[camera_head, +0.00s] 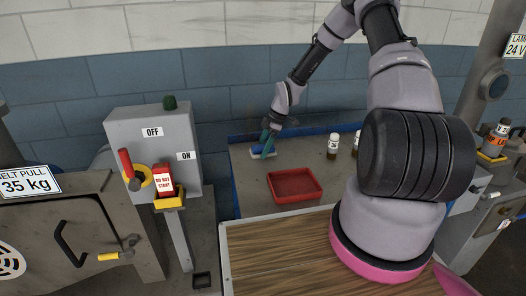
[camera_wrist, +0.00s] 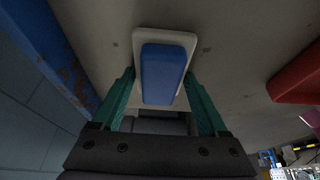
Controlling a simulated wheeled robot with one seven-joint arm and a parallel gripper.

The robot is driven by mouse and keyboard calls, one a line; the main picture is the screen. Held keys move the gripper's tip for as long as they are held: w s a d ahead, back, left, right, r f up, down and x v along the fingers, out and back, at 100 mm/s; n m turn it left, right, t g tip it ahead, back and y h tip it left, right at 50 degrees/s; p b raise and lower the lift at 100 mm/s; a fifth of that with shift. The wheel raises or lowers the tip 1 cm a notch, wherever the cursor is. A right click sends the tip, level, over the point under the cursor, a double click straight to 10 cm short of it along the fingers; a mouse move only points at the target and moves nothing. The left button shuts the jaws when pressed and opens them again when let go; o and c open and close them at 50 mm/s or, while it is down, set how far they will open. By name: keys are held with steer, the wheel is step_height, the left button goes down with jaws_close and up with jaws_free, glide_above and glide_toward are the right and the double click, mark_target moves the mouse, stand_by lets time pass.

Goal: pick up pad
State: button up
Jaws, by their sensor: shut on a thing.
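The pad (camera_wrist: 163,72) is a blue block on a pale base. In the wrist view it lies between the two green fingers of my gripper (camera_wrist: 163,100). In the head view the pad (camera_head: 258,154) is small, at the back left of the grey worktop, with my gripper (camera_head: 266,146) right over it. The gripper is shut on the pad. The pad is at or very near the worktop surface; I cannot tell whether it touches.
A red tray (camera_head: 294,186) sits on the worktop (camera_head: 245,182), right of and in front of the pad. Small bottles (camera_head: 333,146) stand farther right. A blue raised edge (camera_head: 245,136) runs along the back. A grey switch box (camera_head: 152,150) stands left.

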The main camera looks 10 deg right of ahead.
mark_target(263, 146)
step_height(263, 146, up, 10)
steer(key=shift+r, duration=0.2)
stand_by(0.3)
steer(key=o, duration=0.8)
steer(key=c, duration=0.5)
steer(key=shift+o, duration=0.2)
steer(key=shift+s, duration=0.1)
